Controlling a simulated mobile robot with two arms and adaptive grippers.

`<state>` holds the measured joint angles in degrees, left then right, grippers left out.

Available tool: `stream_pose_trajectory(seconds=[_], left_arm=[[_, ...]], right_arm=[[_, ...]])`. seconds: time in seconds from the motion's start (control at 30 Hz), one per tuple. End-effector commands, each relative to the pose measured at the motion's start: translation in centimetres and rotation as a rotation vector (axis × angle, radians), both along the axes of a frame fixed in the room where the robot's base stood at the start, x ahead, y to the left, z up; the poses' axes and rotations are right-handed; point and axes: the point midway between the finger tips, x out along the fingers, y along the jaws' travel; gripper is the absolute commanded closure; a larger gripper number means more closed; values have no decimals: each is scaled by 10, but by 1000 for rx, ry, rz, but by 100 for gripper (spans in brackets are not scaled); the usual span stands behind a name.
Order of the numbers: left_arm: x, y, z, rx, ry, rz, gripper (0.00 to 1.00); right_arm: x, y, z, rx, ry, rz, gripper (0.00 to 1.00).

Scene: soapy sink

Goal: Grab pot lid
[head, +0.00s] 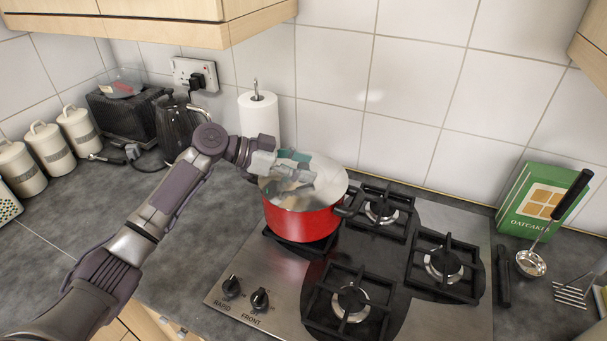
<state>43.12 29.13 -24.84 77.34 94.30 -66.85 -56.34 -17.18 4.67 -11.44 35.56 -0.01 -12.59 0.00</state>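A red pot (300,222) stands on the back left burner of the hob. A pale, shiny round lid (330,176) appears to cover its top. My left arm reaches in from the left, and my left gripper (296,180) is over the lid, near its middle. The gripper hides the lid's middle, so its handle cannot be made out. I cannot tell whether the fingers touch the lid or are closed. My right gripper is not clearly in view.
The steel hob (400,295) has several black burner grates around the pot. A paper towel roll (259,118) stands behind my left wrist. A green oatcakes box (541,205), a ladle (531,263) and a fork-like utensil (571,292) are at the right. A wall cupboard (160,22) overhangs the left back.

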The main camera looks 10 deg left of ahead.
Motion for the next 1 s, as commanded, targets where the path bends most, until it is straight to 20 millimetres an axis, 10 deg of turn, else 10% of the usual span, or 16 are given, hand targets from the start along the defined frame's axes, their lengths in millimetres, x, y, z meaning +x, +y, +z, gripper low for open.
stream_pose_trajectory(seconds=[0.4,1.0], left_arm=[[0,0,0,0,0,0,98],[1,0,14,-2,-6,0,100]], right_arm=[[-1,3,-1,3,2,-1,62],[-1,2,-8,3,2,-1,62]])
